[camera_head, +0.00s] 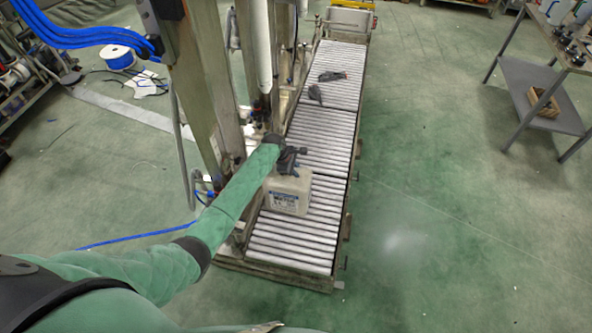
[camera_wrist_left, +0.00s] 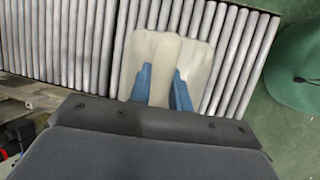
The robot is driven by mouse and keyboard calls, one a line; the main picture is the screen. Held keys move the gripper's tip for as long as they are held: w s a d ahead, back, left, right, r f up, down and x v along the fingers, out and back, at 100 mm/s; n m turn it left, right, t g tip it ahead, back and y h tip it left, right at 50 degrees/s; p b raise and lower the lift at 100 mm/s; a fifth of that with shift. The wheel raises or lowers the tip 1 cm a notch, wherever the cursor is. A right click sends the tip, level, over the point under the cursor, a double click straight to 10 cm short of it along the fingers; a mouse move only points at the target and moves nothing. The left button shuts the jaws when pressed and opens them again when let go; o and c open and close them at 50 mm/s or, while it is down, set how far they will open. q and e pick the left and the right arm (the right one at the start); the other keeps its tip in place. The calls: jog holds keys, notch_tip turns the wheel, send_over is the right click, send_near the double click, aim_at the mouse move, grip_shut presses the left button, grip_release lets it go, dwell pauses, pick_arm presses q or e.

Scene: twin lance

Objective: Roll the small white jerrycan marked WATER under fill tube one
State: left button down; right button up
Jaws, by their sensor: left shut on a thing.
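The white jerrycan (camera_head: 289,191) stands upright on the near part of the roller conveyor (camera_head: 293,239), with a blue printed label on its near side; the lettering is too small to read surely. My left gripper (camera_head: 286,168) is over its top. In the left wrist view the gripper's blue fingers (camera_wrist_left: 161,72) are shut on the raised handle ridge of the jerrycan (camera_wrist_left: 192,55), one on each side. A pale vertical tube (camera_head: 260,48) hangs beside the conveyor, farther along; I cannot tell which number it bears. My right gripper is out of view.
Two dark objects (camera_head: 332,76) (camera_head: 315,94) lie on the rollers farther along. A metal frame post (camera_head: 205,85) and blue hoses (camera_head: 85,35) stand left of the conveyor. A shelf table (camera_head: 540,95) is at the right. The floor right of the conveyor is clear.

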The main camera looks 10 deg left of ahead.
pick_arm(q)
jog(key=c, duration=1.2)
grip_release()
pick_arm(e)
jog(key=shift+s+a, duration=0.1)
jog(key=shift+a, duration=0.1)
pick_arm(q)
jog(key=shift+a+r, duration=0.15)
jog(key=shift+r, duration=0.1)
jog(key=b+v, duration=0.2)
jog(key=v, duration=0.5)
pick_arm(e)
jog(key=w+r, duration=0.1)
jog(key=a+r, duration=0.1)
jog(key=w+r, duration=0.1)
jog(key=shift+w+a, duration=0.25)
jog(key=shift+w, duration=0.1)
pick_arm(q)
jog(key=shift+s+r, duration=0.1)
jog(key=shift+r, duration=0.05)
